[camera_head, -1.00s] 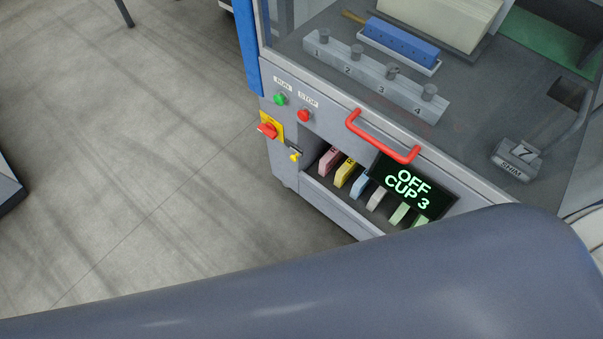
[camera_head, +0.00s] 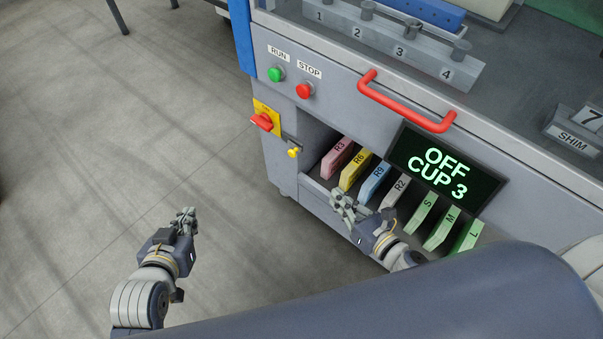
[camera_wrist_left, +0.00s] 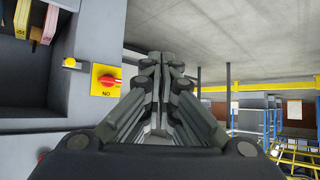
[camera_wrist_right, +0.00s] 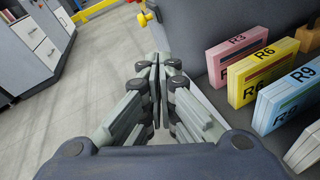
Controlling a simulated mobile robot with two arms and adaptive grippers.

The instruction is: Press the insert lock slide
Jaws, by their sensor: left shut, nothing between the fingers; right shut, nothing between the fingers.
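A small yellow knob (camera_head: 294,152) sits on a dark bracket at the left edge of the insert shelf opening. It looks like the insert lock slide, though no label on it can be read. It also shows in the left wrist view (camera_wrist_left: 69,62) and at the top of the right wrist view (camera_wrist_right: 145,18). My left gripper (camera_head: 187,216) is shut and empty, over the floor left of the machine and apart from the knob. My right gripper (camera_head: 342,203) is shut and empty, in front of the shelf, below and right of the knob.
A red rotary switch (camera_head: 262,122) on a yellow plate is left of the knob. Green RUN (camera_head: 276,74) and red STOP (camera_head: 304,90) buttons are above. Inserts, including yellow R6 (camera_head: 355,170), stand in the shelf. A display (camera_head: 445,174) reads "OFF CUP 3". Open floor lies left.

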